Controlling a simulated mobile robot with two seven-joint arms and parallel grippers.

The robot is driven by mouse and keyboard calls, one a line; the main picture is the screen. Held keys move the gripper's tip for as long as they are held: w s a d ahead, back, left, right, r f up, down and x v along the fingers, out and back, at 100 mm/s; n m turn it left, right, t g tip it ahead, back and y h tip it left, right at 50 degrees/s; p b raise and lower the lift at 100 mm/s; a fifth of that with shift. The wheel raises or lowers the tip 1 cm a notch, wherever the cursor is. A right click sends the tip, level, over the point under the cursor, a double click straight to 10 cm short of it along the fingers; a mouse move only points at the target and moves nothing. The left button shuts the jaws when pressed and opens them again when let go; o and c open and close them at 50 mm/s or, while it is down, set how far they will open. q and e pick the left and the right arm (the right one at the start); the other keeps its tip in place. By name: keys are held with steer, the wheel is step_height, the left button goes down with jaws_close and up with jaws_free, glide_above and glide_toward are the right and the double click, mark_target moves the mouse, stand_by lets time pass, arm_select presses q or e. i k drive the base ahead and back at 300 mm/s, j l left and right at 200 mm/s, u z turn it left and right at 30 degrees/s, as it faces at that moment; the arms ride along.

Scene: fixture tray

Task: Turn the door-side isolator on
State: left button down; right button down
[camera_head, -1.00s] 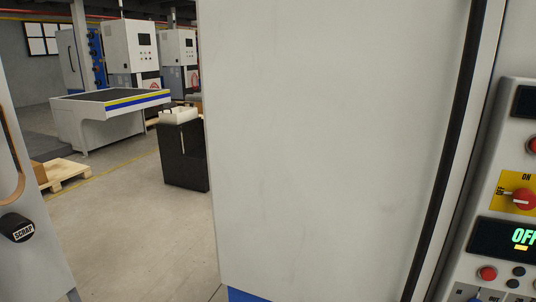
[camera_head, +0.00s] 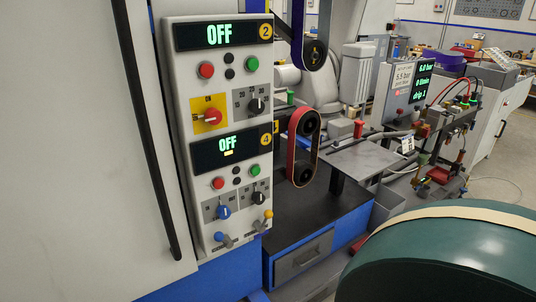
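A grey control panel (camera_head: 182,150) stands beside a light grey door or cabinet face (camera_head: 65,150) with a long black vertical bar (camera_head: 140,120). On its upper part, a red rotary switch (camera_head: 212,117) sits on a yellow plate (camera_head: 200,128) marked ON at the top, with a label at the left. Its handle seems to point left, toward that label. The upper display (camera_head: 219,35), next to a round "2" badge, reads OFF. The lower display (camera_head: 227,145), next to a "4" badge, also reads OFF. Neither gripper is in view.
Red and green push buttons and black dials surround the switch. A blue knob (camera_head: 223,212) and small levers sit lower. A belt unit (camera_head: 303,147) and black bench (camera_head: 305,222) stand right of the panel. A large dark green rounded body (camera_head: 450,262) fills the lower right.

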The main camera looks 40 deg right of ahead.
mark_target(213, 116)
steer(key=z, duration=1.2)
steer(key=i+l+u, duration=0.2)
steer(key=l, duration=0.2)
steer(key=i+l+u, duration=0.15)
steer(key=l, duration=0.25)
steer(key=l+u, duration=0.2)
steer(key=l, duration=0.2)
steer(key=i, duration=0.05)
